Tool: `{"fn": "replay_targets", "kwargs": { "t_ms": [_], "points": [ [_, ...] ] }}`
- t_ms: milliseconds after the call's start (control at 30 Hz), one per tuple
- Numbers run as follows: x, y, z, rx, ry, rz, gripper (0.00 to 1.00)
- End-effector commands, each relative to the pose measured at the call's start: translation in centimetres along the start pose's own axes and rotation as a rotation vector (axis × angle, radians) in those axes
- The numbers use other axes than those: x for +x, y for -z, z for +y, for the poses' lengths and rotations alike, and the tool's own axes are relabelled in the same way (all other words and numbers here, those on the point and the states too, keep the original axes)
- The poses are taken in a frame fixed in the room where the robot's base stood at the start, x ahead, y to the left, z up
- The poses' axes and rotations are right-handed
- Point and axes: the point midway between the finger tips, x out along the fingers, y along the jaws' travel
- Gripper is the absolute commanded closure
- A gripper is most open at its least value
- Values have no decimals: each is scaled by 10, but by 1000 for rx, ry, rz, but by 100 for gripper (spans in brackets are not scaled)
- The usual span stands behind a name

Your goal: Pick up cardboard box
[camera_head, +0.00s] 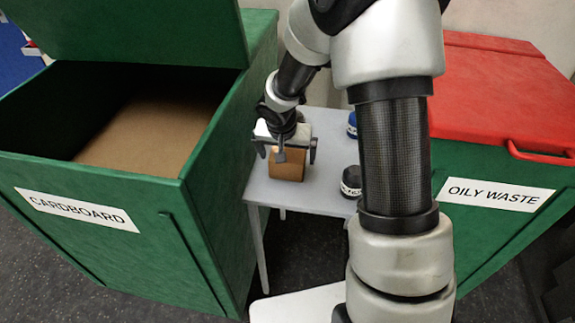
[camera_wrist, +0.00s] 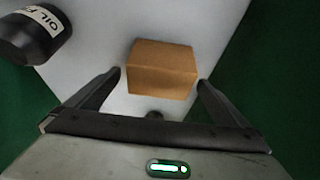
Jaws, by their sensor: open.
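The cardboard box (camera_head: 287,166) is a small brown box on a light grey table (camera_head: 318,187) between two green bins. In the wrist view the box (camera_wrist: 161,70) lies ahead of my gripper, in line with the gap between the fingers. My gripper (camera_head: 284,149) is over the table, close to the box and partly covering it in the head view. I cannot tell the exact height of the fingers above the table.
A green bin labelled CARDBOARD (camera_head: 75,212) stands open at left. A green bin labelled OILY WASTE (camera_head: 495,195) with a shut red lid (camera_head: 495,95) stands at right. A dark oil filter (camera_head: 351,182) is on the table, also in the wrist view (camera_wrist: 33,36). A blue-topped object (camera_head: 352,125) stands behind it.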

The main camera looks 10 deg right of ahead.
Motion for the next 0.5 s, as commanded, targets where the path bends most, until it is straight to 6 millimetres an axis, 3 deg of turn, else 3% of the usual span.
{"fn": "replay_targets", "kwargs": {
  "t_ms": [133, 400, 500],
  "points": [
    [18, 0, 0, 0, 1, 0, 0],
    [20, 0, 0, 1, 1, 1, 0],
    [20, 0, 0, 1, 1, 1, 15]
  ]
}}
